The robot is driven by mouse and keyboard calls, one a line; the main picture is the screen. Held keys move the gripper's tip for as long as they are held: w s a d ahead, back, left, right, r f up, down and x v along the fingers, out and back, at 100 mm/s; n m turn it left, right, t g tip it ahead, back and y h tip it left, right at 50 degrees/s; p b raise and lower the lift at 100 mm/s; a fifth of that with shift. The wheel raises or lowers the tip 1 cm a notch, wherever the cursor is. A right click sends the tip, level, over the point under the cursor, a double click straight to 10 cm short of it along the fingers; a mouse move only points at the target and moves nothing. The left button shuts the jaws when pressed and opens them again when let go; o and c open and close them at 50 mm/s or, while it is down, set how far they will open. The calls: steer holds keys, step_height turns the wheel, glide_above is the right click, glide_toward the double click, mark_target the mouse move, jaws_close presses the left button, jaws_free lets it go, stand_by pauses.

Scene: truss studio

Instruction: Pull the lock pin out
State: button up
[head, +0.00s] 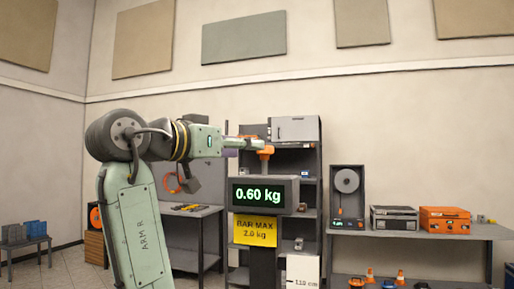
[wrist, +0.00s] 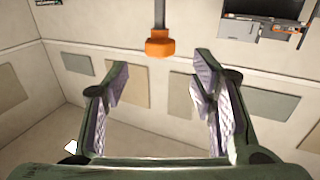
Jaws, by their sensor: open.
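My gripper (head: 240,143) is at the end of my arm, held level left of and close to an orange piece (head: 265,151) above the weight display. In the wrist view my gripper (wrist: 160,80) is open, with nothing between its fingers. An orange knob (wrist: 160,44) on a dark rod (wrist: 159,14) shows ahead of the fingertips, roughly centred in the gap and apart from both. No part is marked as the lock pin, and I cannot tell whether this knob is it.
The display (head: 264,194) reads 0.60 kg. A yellow sign (head: 255,231) below it says BAR MAX 2.0 kg. A dark shelf rack (head: 314,165) stands behind. A bench (head: 440,231) at right holds a grey case (head: 394,219) and an orange case (head: 445,220).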

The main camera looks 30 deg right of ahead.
steer(key=v, duration=0.4)
steer(key=shift+s, duration=0.1)
stand_by(0.4)
